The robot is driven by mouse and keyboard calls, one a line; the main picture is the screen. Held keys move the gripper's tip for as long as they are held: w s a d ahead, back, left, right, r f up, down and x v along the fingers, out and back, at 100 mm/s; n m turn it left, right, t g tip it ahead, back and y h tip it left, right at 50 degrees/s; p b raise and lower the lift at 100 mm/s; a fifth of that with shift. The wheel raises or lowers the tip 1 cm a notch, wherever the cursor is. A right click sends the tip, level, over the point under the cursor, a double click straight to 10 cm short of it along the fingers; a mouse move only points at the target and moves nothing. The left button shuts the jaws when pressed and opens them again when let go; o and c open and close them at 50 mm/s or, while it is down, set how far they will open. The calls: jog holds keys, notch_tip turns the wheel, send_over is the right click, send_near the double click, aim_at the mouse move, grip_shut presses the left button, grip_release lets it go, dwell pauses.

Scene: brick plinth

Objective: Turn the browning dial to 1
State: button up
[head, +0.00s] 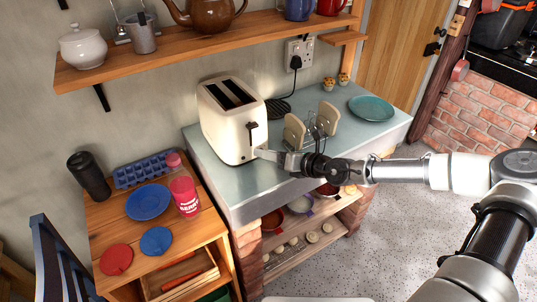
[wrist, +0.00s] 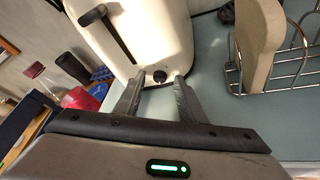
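The cream toaster (head: 228,130) stands on the grey counter, with two slots on top and a dark lever (head: 252,132) on the face towards my arm. In the wrist view the lever (wrist: 105,28) runs down the toaster's front (wrist: 140,45). The dark round browning dial (wrist: 159,76) sits low on that face. My gripper (head: 262,153) is at the toaster's lower front. In the wrist view its two fingers (wrist: 158,88) are apart, one on each side of the dial, with a gap around it. The dial's markings are too small to read.
A wire rack (head: 318,125) holding bread slices stands right of the toaster, close to my gripper. A teal plate (head: 371,108) lies further right on the counter (head: 215,180). A wooden side table with a pink bottle (head: 184,190) and blue plate (head: 148,202) stands at left.

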grip_shut()
jog(key=p, duration=0.3)
jog(key=shift+s+a+r+n, duration=0.2)
jog(key=shift+a+r+n, duration=0.05)
jog(key=shift+n, duration=0.15)
jog(key=shift+h+p, duration=0.4)
jog(key=shift+p, duration=0.1)
jog(key=shift+a+f+n, duration=0.1)
jog(key=shift+f+n, duration=0.05)
jog(key=shift+n, duration=0.25)
jog(key=shift+f+n+t+h, duration=0.1)
jog(key=shift+n+t+h, duration=0.2)
jog(key=shift+h, duration=0.1)
grip_release()
jog(key=shift+w, duration=0.1)
